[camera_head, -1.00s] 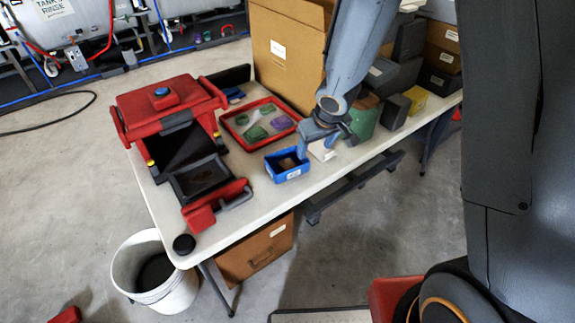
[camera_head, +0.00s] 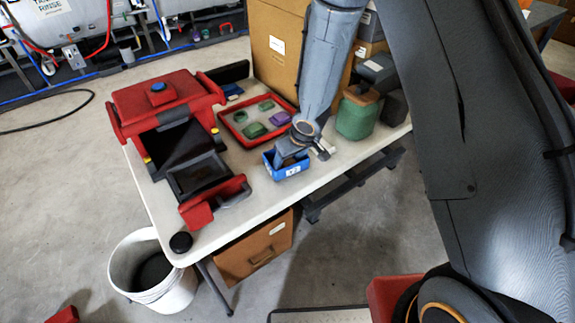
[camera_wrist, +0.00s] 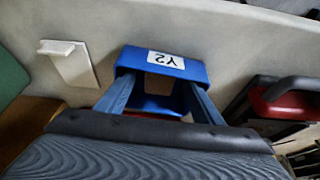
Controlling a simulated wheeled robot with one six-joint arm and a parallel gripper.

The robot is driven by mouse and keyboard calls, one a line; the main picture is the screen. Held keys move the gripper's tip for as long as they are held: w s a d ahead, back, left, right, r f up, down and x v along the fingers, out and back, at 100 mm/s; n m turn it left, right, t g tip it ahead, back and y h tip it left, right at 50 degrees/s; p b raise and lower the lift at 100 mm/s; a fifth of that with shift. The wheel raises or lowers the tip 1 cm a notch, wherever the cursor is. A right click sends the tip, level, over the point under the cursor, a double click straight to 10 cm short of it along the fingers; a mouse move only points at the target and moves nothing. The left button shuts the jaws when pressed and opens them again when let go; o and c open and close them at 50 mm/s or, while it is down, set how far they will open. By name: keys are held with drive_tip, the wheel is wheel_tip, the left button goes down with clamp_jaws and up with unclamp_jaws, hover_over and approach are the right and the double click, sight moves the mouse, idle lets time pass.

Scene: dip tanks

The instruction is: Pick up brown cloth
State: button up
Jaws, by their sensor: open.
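A small blue bin (camera_head: 290,172) with a white label stands at the front of the white table (camera_head: 225,225). My gripper (camera_head: 284,158) is over the bin and hides most of its inside in the head view. In the wrist view the bin (camera_wrist: 190,72) lies ahead, with its label toward the top. My open gripper (camera_wrist: 160,90) has one blue finger on each side of the bin's opening. I cannot tell whether the fingertips touch the bin.
A red tray (camera_head: 226,127) with green and purple pieces lies behind the bin. A red machine (camera_head: 160,105) stands left. A green jar (camera_head: 357,118) is to the right. A white piece (camera_wrist: 72,62) lies beside the bin. A white bucket (camera_head: 130,262) stands on the floor.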

drive_tip(key=shift+c, duration=0.4)
drive_tip(key=c, duration=1)
drive_tip(key=shift+c, duration=0.2)
